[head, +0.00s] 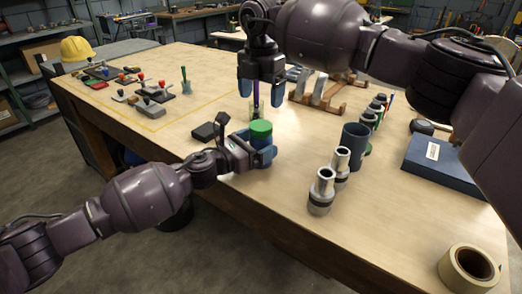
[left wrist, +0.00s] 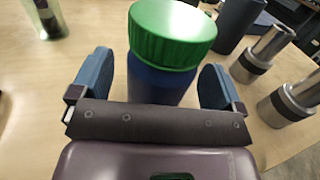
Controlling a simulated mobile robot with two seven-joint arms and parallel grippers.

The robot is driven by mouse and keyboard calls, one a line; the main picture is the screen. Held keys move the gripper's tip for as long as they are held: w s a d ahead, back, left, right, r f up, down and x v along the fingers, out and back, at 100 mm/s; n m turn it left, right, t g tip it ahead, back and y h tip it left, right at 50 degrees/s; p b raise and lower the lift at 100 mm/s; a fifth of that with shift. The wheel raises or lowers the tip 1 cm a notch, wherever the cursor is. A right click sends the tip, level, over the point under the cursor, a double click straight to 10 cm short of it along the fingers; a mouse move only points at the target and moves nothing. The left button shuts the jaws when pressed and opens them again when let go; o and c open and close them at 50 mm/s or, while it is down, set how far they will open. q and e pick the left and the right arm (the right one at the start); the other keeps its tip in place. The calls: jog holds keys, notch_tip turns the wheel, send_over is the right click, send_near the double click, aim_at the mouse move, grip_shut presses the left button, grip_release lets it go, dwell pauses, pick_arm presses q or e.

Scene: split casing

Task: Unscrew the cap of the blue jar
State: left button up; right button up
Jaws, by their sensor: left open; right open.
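The blue jar (head: 262,141) stands upright on the wooden table with its green cap (head: 261,128) on top. The left wrist view shows the blue jar (left wrist: 155,85) and the ribbed green cap (left wrist: 172,32) close up. My left gripper (head: 262,156) is open, its blue fingers on either side of the jar's body, with gaps visible between fingers and jar in the left wrist view (left wrist: 158,88). My right gripper (head: 258,108) is open, pointing down behind and above the cap. Its fingertips are partly hidden.
Metal cylinders (head: 321,191) and a dark cup (head: 354,146) stand right of the jar. A wooden rack (head: 318,104) is behind. A blue box (head: 436,158) and tape roll (head: 468,268) lie at right. A black block (head: 204,132) lies left of the jar.

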pick_arm(q)
jog(key=shift+w+d, duration=0.4)
jog(key=shift+d, duration=0.15)
